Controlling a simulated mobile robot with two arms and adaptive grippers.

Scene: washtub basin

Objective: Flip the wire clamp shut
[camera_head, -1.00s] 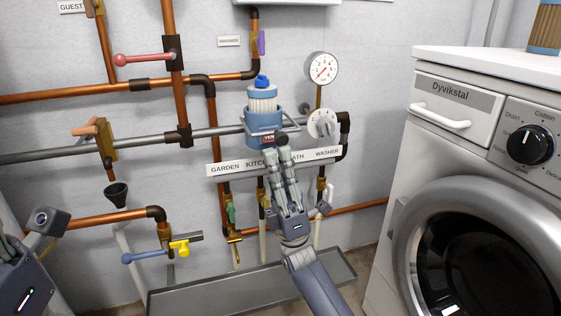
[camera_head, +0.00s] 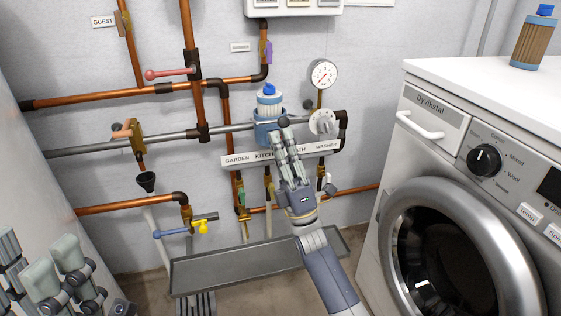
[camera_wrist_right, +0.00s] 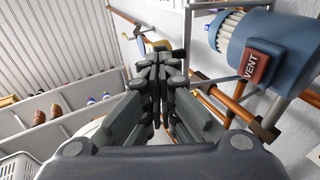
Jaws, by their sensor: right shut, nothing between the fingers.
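The blue filter housing (camera_head: 266,130) stands on the grey pipe at the wall, holding a white ribbed cartridge with a blue cap (camera_head: 268,90). In the right wrist view the housing (camera_wrist_right: 285,45) is at upper right with a red VENT tag. A thin grey wire clamp (camera_wrist_right: 201,10) seems to show beside it; its exact position is unclear. My right gripper (camera_head: 282,128) is shut and empty, its fingertips in front of the housing's right side; contact cannot be told. The fingers also show closed together in the wrist view (camera_wrist_right: 161,68). My left gripper (camera_head: 58,265) is low at left, away from the housing.
A pressure gauge (camera_head: 323,74) and a white dial (camera_head: 322,122) are close right of the housing. A label strip (camera_head: 235,161) and valves lie below. A grey tray (camera_head: 240,267) is on the floor. The washing machine (camera_head: 440,160) stands at right, a brown filter cartridge (camera_head: 533,42) on top.

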